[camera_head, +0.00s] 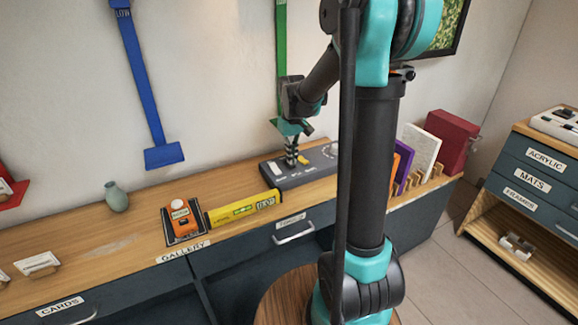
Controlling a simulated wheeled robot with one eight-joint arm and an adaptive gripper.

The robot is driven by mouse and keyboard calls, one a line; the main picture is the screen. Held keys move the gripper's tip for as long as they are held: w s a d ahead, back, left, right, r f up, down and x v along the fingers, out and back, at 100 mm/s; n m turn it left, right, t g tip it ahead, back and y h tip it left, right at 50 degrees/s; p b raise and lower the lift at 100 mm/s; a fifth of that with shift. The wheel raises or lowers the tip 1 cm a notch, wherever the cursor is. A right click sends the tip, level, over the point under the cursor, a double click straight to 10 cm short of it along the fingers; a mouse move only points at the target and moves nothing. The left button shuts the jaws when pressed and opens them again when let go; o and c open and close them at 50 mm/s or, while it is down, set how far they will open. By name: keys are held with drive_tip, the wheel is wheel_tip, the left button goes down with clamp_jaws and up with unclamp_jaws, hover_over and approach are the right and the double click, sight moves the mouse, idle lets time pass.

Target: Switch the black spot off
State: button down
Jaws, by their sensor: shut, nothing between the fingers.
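A dark grey box (322,168) with small light and dark parts on its top lies on the wooden counter near the wall. It looks like a switch panel, but its markings are too small to read. My gripper (292,160) points down at the left part of this box, with its fingers shut and empty. I cannot tell whether the fingertips touch it. My gripper and arm hide part of its top. I cannot make out a black spot lamp; blue (145,80) and green (281,45) fixtures hang on the wall.
A yellow level (232,211), an orange device (181,222) on a dark tray and a green vase (116,197) stand left on the counter (100,240). Books (422,150) and a red box (452,138) stand right. A drawer cabinet (535,185) is far right.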

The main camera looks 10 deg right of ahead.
sight(292, 166)
drive_tip(key=shift+f, duration=0.7)
idle(0.4)
drive_tip(key=shift+r, duration=3.5)
drive_tip(key=s+d+f+m+t, duration=0.1)
drive_tip(key=s+d+f+t, duration=0.1)
drive_tip(key=s+f, duration=0.4)
drive_tip(key=s+d+f+m+t, duration=0.2)
drive_tip(key=s+f, duration=0.4)
drive_tip(key=s, duration=1)
drive_tip(key=shift+m, duration=0.3)
